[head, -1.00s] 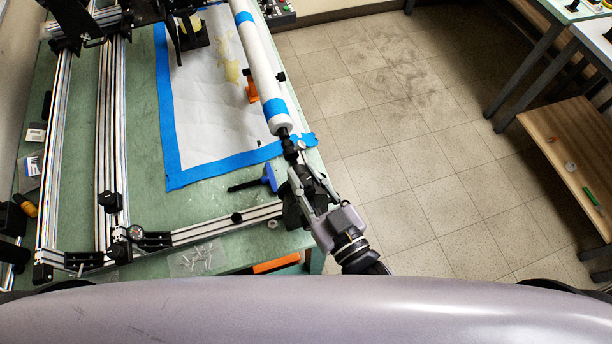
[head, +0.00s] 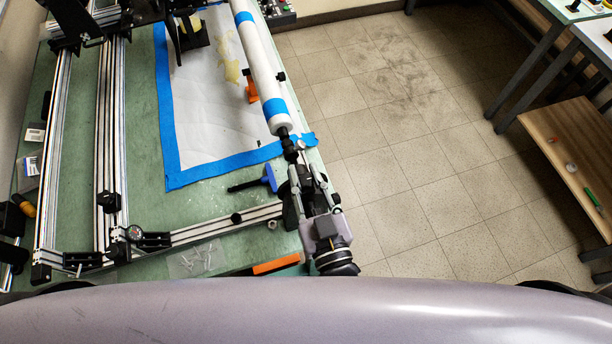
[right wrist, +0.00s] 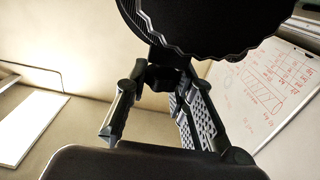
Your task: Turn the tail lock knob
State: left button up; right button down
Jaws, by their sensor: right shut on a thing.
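The white mandrel (head: 262,75) with blue bands runs along the right side of the green bench. A dark tail fitting (head: 290,146) is at its near end. My right gripper (head: 308,178) is at the tail support beyond this fitting, shut on the tail lock knob, which its fingers mostly hide in the head view. In the right wrist view the fingers (right wrist: 158,80) close around a small black part, beneath a large black disc with a scalloped rim (right wrist: 215,30). I cannot tell how far the knob is turned. My left gripper is not in view.
Aluminium rails (head: 108,140) stand on the bench (head: 150,215) at left. A blue-handled tool (head: 268,179), an orange strip (head: 276,263) and a bag of small parts (head: 196,260) lie near my gripper. The tiled floor (head: 430,190) at right is clear.

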jog(key=c, duration=1.3)
grip_release()
jog(key=shift+c, duration=0.2)
jog(key=v, duration=1.2)
jog(key=s+d+f+n+g+b, duration=0.15)
jog(key=f+g, duration=0.25)
jog(key=f, duration=1.2)
jog(key=s+f+g+b, duration=0.1)
jog(key=s+f+g, duration=0.2)
jog(key=f, duration=1.4)
jog(key=s+d+f+m+g+h+b, duration=0.1)
jog(key=s+d+f+g, duration=0.3)
jog(key=d+f, duration=0.5)
jog(key=s+d+f+m+g+h+b, duration=0.1)
jog(key=s+d+f+g+h, duration=0.3)
jog(key=f, duration=1.1)
jog(key=s+d+g, duration=0.1)
jog(key=s+d, duration=0.2)
jog(key=d, duration=0.2)
jog(key=shift+s+d+f, duration=0.15)
jog(key=shift+d, duration=0.15)
